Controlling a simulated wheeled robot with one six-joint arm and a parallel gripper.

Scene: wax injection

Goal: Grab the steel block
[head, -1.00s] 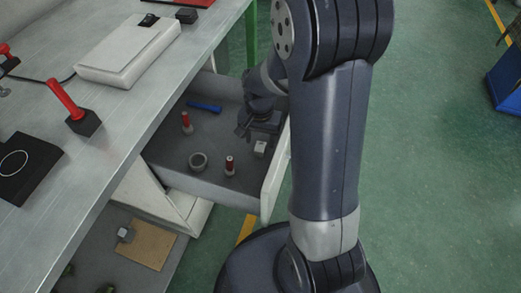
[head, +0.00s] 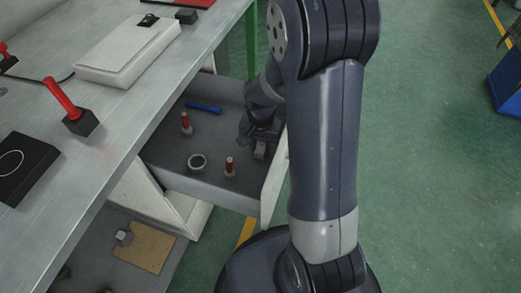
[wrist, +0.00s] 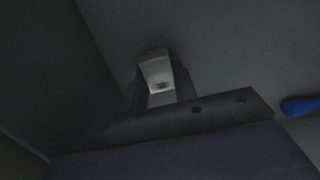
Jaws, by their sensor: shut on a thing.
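The steel block (head: 260,152) is a small pale grey block inside the open drawer, near its right front wall. My gripper (head: 259,146) is down in the drawer and partly hides the block. In the wrist view, the block (wrist: 157,70) sits between the two dark fingers, and my gripper (wrist: 155,88) is shut on it. A small mark shows on the block's near face. The block appears to be at the drawer floor; the dim wrist view does not show whether it is lifted.
The drawer (head: 185,187) also holds two red-topped pieces (head: 186,122), (head: 230,166), a grey ring (head: 197,162) and a blue tool (head: 203,107). The metal bench (head: 92,150) overhangs at left.

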